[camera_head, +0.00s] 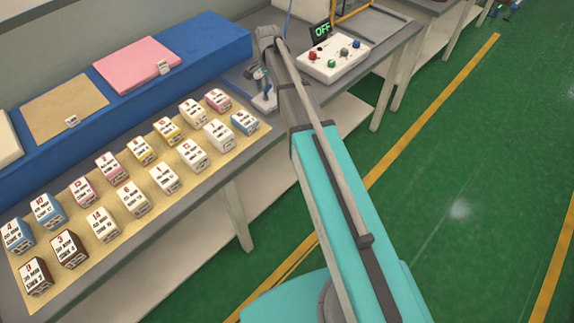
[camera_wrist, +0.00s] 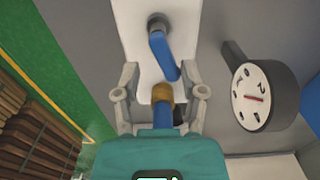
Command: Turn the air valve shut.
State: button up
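The air valve shows in the wrist view as a blue lever (camera_wrist: 161,58) on a grey round pivot, in front of a white plate (camera_wrist: 135,28). A brass-coloured fitting (camera_wrist: 163,93) sits below the lever, with a blue part under it. My gripper (camera_wrist: 160,78) is open, its two grey fingers apart on either side of the lever's lower end and the fitting. I see a gap on both sides, so it does not hold the lever. In the head view, the valve area is small and partly hidden by my arm.
A dark round gauge (camera_wrist: 265,97) stands close to the right finger. In the head view, a control box (camera_head: 333,62) with coloured buttons and an "OFF" display (camera_head: 322,31) is right of my wrist. Several labelled boxes (camera_head: 165,178) fill the left bench. Green floor (camera_head: 470,180) is clear at right.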

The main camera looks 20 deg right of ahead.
jog(key=shift+r+p, duration=7)
jog(key=s+f+n+b, duration=0.3)
jog(key=s+n, duration=0.4)
jog(key=s, duration=0.8)
jog(key=s+f+n+b, duration=0.2)
jog(key=s+f+b, duration=0.3)
jog(key=f+b, duration=0.7)
jog(key=s+a+f+n+b, duration=0.1)
jog(key=s+f+n+b, duration=0.2)
jog(key=f+b, duration=1)
jog(key=shift+s+f, duration=0.2)
jog(key=shift+s, duration=0.95)
jog(key=shift+a, duration=0.1)
jog(key=shift+r, duration=0.15)
